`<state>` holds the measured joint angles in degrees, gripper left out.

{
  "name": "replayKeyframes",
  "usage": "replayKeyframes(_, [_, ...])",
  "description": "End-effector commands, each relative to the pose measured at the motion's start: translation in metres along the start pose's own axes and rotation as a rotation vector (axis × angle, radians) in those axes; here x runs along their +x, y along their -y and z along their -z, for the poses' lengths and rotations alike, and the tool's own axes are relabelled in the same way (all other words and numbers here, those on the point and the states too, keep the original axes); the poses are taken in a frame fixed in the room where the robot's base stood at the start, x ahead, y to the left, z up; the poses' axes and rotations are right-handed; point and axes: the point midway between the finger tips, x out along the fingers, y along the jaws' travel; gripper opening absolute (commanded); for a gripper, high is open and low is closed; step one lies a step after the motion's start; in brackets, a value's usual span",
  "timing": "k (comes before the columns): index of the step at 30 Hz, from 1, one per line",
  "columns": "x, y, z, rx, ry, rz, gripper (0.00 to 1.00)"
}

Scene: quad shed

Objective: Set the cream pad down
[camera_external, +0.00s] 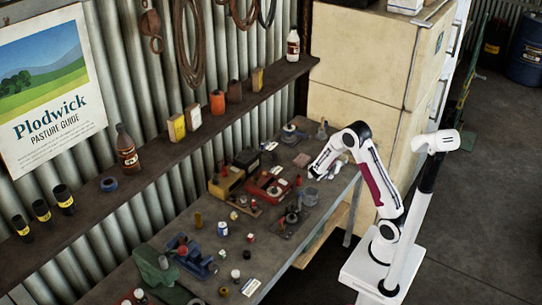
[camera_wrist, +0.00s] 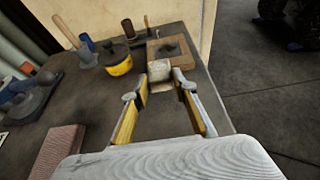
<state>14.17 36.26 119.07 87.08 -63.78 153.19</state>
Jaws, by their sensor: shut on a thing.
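My gripper (camera_wrist: 162,80) reaches forward over the bench in the wrist view, its yellow-sided fingers angled inward. It is shut on the cream pad (camera_wrist: 159,70), a small pale block between the fingertips. The pad is close to the near edge of a tan wooden board (camera_wrist: 154,50) with a dark round thing on it; I cannot tell whether they touch. In the external view my gripper (camera_external: 318,173) is low over the far right end of the bench, and the pad cannot be made out there.
A yellow pot with a dark lid (camera_wrist: 118,62) stands left of the board. A reddish-brown ribbed block (camera_wrist: 58,150) lies at lower left. The cluttered bench (camera_external: 205,234) runs below a wall shelf (camera_external: 160,150). A cream cabinet (camera_external: 352,100) stands behind its far end.

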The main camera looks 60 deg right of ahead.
Motion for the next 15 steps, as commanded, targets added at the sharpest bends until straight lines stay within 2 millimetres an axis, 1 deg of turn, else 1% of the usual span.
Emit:
replayKeyframes(7, [0.000,-0.004,0.000,0.000,0.000,0.000,0.12])
replayKeyframes(13, [0.000,-0.020,0.000,0.000,0.000,-0.002,0.12])
replayKeyframes(15, [0.003,-0.020,0.008,-0.004,-0.001,0.001,0.12])
